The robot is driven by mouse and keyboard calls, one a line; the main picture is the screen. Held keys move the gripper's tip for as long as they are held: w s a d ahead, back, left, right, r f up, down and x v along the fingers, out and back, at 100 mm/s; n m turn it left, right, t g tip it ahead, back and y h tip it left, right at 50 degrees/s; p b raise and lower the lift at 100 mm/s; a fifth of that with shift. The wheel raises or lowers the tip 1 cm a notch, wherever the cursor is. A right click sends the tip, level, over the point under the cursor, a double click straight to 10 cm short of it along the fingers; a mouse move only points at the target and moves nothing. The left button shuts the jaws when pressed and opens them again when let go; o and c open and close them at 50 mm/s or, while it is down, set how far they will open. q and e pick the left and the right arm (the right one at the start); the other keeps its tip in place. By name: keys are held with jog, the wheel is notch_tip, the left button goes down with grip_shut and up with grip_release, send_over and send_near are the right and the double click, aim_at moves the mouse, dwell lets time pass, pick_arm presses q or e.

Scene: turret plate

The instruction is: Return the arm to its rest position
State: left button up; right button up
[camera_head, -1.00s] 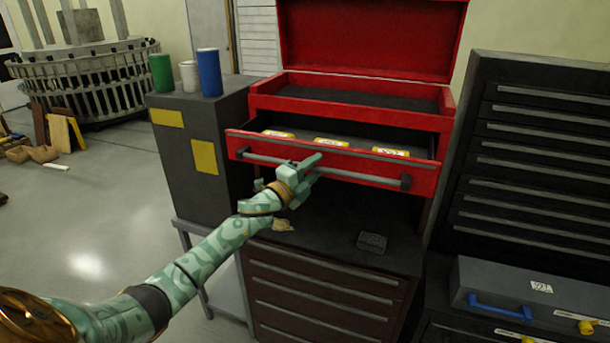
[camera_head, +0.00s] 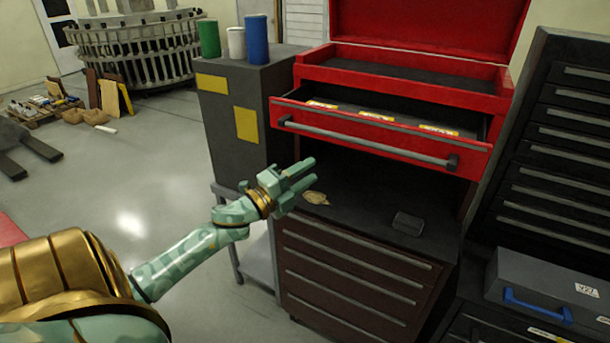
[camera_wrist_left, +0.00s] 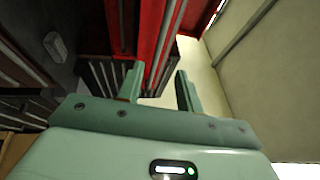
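My left arm, patterned in pale green with gold parts, reaches in from the lower left of the head view. Its gripper (camera_head: 306,176) is open and empty, in front of the toolbox and below its drawer handle, apart from it. In the left wrist view the two fingers (camera_wrist_left: 158,88) stand apart with nothing between them. The red toolbox (camera_head: 400,82) has its lid up. Its red drawer (camera_head: 385,143) is pulled out and holds several yellow-labelled items. My right gripper is not in view.
A grey cabinet (camera_head: 222,140) with green, white and blue cylinders on top stands left of the toolbox. A brown drawer chest (camera_head: 350,285) is below. A small dark block (camera_head: 408,223) and a tan scrap (camera_head: 316,198) lie on the chest's top. A grey case (camera_head: 550,285) is at right.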

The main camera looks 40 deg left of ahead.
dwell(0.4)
